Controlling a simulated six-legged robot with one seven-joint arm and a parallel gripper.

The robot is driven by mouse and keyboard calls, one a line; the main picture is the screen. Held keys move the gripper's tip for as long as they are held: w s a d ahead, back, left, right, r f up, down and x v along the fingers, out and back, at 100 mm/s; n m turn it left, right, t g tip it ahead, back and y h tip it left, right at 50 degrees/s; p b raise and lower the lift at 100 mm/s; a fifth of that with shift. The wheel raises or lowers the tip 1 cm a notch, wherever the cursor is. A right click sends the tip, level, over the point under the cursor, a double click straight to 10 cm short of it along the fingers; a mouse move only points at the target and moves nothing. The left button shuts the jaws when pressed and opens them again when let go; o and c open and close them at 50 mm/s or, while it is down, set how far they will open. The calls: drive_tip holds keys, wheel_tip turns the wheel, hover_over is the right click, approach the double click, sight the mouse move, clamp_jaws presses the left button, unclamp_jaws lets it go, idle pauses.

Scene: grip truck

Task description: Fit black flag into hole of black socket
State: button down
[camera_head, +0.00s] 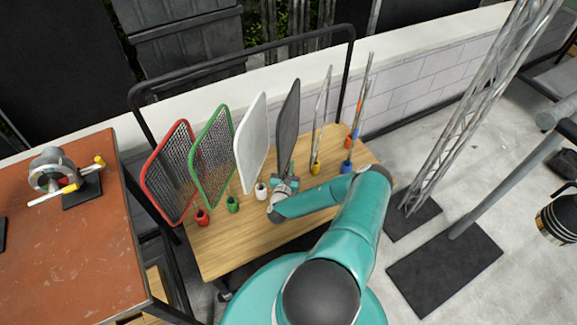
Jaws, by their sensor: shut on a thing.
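The black flag (288,122) stands upright, tilted slightly, in the row of flags over the wooden cart top. My gripper (284,186) is at the lower end of this flag and is shut on it. The black socket is not clearly visible; my gripper and wrist cover the spot below the flag. I cannot tell whether the flag's lower end is in a hole.
Red (171,172), green (211,158) and white (250,142) flags stand left, with red (202,217), green (233,204) and white (261,191) sockets below. Yellow (315,168) and blue (346,167) sockets are right. A black rail (240,60) runs behind.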

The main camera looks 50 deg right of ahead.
drive_tip(key=c, duration=1.3)
unclamp_jaws()
drive_tip(key=shift+f, duration=0.1)
drive_tip(key=shift+c, duration=0.2)
drive_tip(key=v, duration=1.3)
drive_tip(key=shift+s+a, duration=0.2)
drive_tip(key=shift+a, duration=0.15)
drive_tip(key=shift+a, duration=0.1)
